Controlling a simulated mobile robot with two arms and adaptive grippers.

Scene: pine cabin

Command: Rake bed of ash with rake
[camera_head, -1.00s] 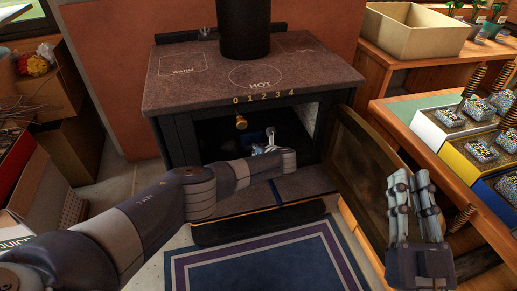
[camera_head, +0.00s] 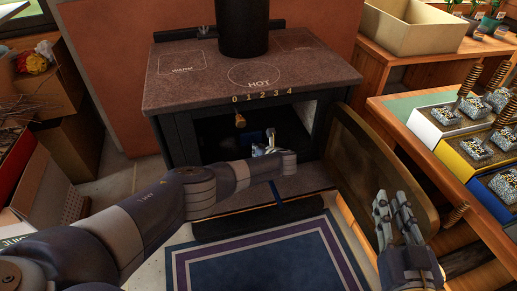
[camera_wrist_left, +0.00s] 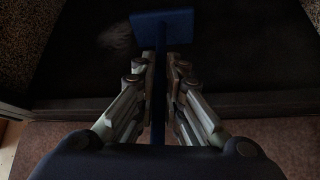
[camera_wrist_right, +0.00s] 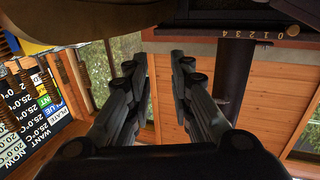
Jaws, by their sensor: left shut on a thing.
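My left arm reaches into the open front of the dark stove (camera_head: 180,140). My left gripper (camera_head: 268,148) is at the firebox mouth, mostly hidden by its own wrist. In the left wrist view my left gripper (camera_wrist_left: 158,85) is shut on the blue rake (camera_wrist_left: 160,28), whose flat head points into the dark firebox. A pale patch, perhaps the ash (camera_wrist_left: 117,37), shows beside the rake head; the bed is too dark to make out. My right gripper (camera_head: 398,215) is open and empty, in front of the open stove door (camera_head: 370,165).
The stove top carries WARM and HOT markings, with a brass knob (camera_head: 240,120) below its front edge. A cardboard box (camera_head: 405,25) is behind. Boxes with twigs (camera_head: 50,110) stand at left. A blue rug (camera_head: 270,262) lies in front.

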